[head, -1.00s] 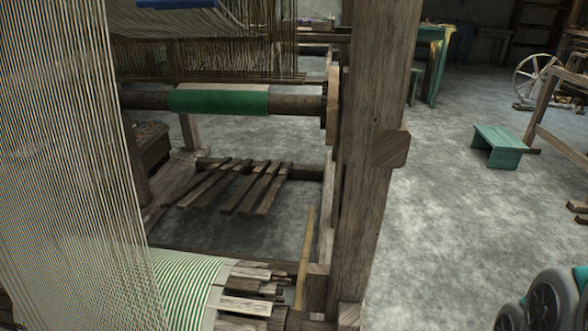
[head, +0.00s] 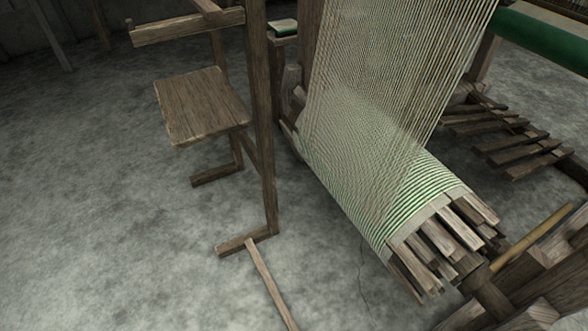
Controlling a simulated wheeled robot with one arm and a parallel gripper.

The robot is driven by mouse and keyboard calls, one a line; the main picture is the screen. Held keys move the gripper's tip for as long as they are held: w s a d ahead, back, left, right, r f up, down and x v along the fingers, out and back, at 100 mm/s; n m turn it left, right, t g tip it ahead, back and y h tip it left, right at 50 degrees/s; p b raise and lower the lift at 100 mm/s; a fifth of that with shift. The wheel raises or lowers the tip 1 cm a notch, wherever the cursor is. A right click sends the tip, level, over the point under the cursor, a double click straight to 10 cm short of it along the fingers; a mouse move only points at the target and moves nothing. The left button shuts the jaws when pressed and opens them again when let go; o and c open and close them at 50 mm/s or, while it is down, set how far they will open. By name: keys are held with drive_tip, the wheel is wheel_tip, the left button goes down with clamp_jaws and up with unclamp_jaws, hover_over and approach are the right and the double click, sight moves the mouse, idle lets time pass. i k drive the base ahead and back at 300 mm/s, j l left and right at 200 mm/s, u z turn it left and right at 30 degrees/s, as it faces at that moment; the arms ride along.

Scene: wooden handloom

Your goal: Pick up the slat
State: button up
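Several wooden slats (head: 450,235) show at the right end of the cloth-wrapped beam, packed around it with their ends sticking out. A separate thin wooden strip (head: 270,285) runs from the foot of an upright frame down to the bottom edge, where it is cut off. It looks like a slat lying on the floor, but I cannot tell if it touches the foot. A paler yellowish stick (head: 532,238) leans at the lower right of the loom. I cannot tell for certain which piece is the task's slat. My gripper is not in view.
The loom's striped cloth (head: 350,185) and warp threads (head: 390,80) fill the middle. A wooden seat (head: 200,103) and an upright post (head: 262,130) stand left of them. Treadles (head: 515,140) lie at the right. The grey floor (head: 90,220) at the left is clear.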

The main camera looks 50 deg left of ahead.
sight(279, 303)
drive_tip(key=u, duration=2.15)
drive_tip(key=k+j+z, duration=0.1)
drive_tip(key=j, duration=0.15)
drive_tip(key=k+j, duration=0.15)
drive_tip(key=i+j, duration=0.1)
drive_tip(key=j, duration=0.65)
drive_tip(key=i+j, duration=0.15)
drive_tip(key=j, duration=0.25)
drive_tip(key=j+z, duration=0.3)
drive_tip(key=z, duration=0.15)
drive_tip(key=j+z, duration=0.3)
drive_tip(key=z, duration=0.15)
drive_tip(key=j+z, duration=0.45)
drive_tip(key=l+z, duration=0.15)
drive_tip(key=z, duration=0.4)
